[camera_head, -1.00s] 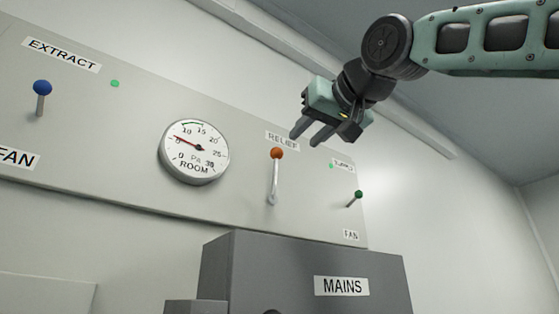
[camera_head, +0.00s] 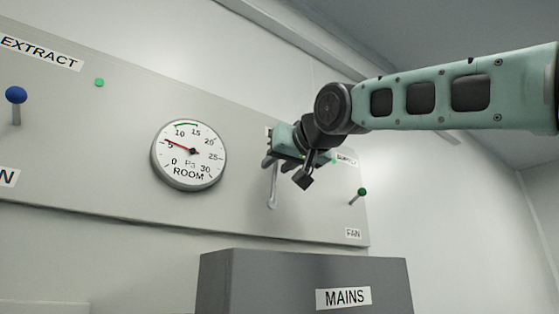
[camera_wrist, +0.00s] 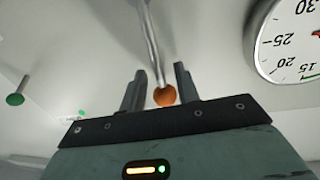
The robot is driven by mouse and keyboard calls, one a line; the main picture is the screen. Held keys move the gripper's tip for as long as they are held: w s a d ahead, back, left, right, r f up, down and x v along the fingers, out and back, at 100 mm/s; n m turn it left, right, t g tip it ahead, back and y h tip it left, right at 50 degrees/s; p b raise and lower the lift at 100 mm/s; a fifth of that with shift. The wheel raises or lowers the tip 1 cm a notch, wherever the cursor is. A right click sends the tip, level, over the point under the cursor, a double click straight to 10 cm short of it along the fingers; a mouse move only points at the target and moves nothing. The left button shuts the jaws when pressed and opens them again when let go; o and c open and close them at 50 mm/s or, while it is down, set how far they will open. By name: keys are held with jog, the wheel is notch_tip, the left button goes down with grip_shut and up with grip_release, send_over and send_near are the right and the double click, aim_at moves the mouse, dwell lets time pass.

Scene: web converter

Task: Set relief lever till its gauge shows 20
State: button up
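The relief lever (camera_head: 273,187) is a silver rod on the wall panel, standing upright. Its orange knob (camera_wrist: 164,96) is hidden behind my gripper in the head view. In the wrist view the knob sits between the two fingers, with gaps showing, closer to the right finger. My gripper (camera_head: 285,168) is open at the lever's top; the wrist view also shows its fingers (camera_wrist: 160,82). The round white ROOM gauge (camera_head: 188,170) is left of the lever, its red needle at about 5; part of it shows in the wrist view (camera_wrist: 292,40).
A blue-knobbed lever (camera_head: 16,97) is at the panel's left under the EXTRACT label (camera_head: 40,52). A green-knobbed lever (camera_head: 361,192) is right of the relief lever, above a FAN label. A grey MAINS box (camera_head: 300,275) stands below. The panel between gauge and lever is clear.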

grip_shut()
jog(key=shift+d, duration=0.1)
jog(key=d+m, duration=0.1)
jog(key=w+d+m, duration=0.1)
jog(key=m, duration=0.1)
jog(key=w+f+m+b, duration=0.1)
jog(key=shift+d+m, duration=0.4)
jog(key=m, duration=0.1)
jog(key=w+d+f+m, duration=0.1)
jog(key=m, duration=0.1)
jog(key=shift+d+f+g, duration=0.1)
jog(key=shift+d+g, duration=0.2)
jog(key=shift+g, duration=0.1)
jog(key=shift+w+d+f+m+b, duration=0.3)
jog(key=shift+f+m, duration=0.1)
jog(key=shift+m, duration=0.3)
jog(key=shift+w+d+f+m+b, duration=0.15)
jog(key=shift+d+f+m+b, duration=0.15)
jog(key=shift+m, duration=0.4)
